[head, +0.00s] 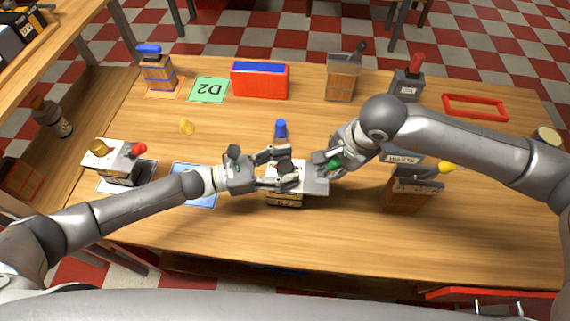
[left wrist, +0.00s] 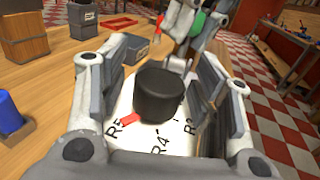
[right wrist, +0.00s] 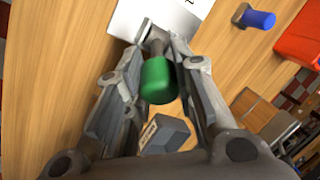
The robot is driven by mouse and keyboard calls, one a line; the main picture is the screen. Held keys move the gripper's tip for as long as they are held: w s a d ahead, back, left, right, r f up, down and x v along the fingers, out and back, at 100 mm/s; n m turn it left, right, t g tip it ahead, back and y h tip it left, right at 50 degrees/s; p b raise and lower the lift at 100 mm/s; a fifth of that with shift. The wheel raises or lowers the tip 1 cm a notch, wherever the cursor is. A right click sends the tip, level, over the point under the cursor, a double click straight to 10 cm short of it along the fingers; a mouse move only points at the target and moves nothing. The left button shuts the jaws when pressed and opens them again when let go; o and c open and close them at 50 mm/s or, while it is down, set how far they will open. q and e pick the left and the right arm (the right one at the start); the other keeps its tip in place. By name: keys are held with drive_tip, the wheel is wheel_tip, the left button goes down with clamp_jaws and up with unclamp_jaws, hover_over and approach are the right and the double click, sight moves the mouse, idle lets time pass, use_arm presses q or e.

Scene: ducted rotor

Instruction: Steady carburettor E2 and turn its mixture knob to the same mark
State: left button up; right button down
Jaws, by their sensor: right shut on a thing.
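The carburettor (head: 312,184) is a block with a white top plate at the table's middle; its small front label is hard to read. My left gripper (head: 288,168) is open around its black mixture knob (left wrist: 160,92), with visible gaps between knob and fingers. In the left wrist view the knob's red pointer (left wrist: 128,118) lies beside the R5 mark on the white dial (left wrist: 150,146), with R4 nearby. My right gripper (head: 331,163) is shut on the green handle (right wrist: 158,80) at the plate's right side. The green handle also shows in the head view (head: 333,166).
Another carburettor (head: 118,162) with yellow knob and red handle stands at the left. A blue-topped item (head: 281,130) stands just behind the middle block. A wooden block (head: 410,192) with a yellow handle is right. A red box (head: 259,80) is behind. The front table area is clear.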

use_arm(q)
drive_tip(key=c, duration=0.9)
drive_tip(key=shift+c, duration=0.2)
drive_tip(key=shift+s+n+t, duration=0.1)
drive_tip(key=shift+n+t, duration=0.2)
drive_tip(key=shift+d+n+t+y, duration=0.1)
drive_tip(key=shift+n+t+y, duration=0.35)
drive_tip(key=shift+t, duration=0.35)
drive_tip(key=n+t+y, duration=0.1)
drive_tip(key=n+t, duration=0.1)
drive_tip(key=t, duration=0.1)
drive_tip(key=shift+s+d+y, duration=0.1)
drive_tip(key=shift+y, duration=0.15)
drive_tip(key=n+t+y, duration=0.4)
drive_tip(key=y, duration=0.1)
drive_tip(key=shift+r+n+t, duration=0.1)
drive_tip(key=shift+n+t, duration=0.15)
drive_tip(key=shift+t, duration=0.05)
drive_tip(key=shift+w+r+n+t+y, duration=0.1)
drive_tip(key=shift+w+n+t+y, duration=0.1)
drive_tip(key=shift+n+t+y, duration=1.05)
drive_tip(key=shift+g+y, duration=0.25)
drive_tip(key=shift+y, duration=0.5)
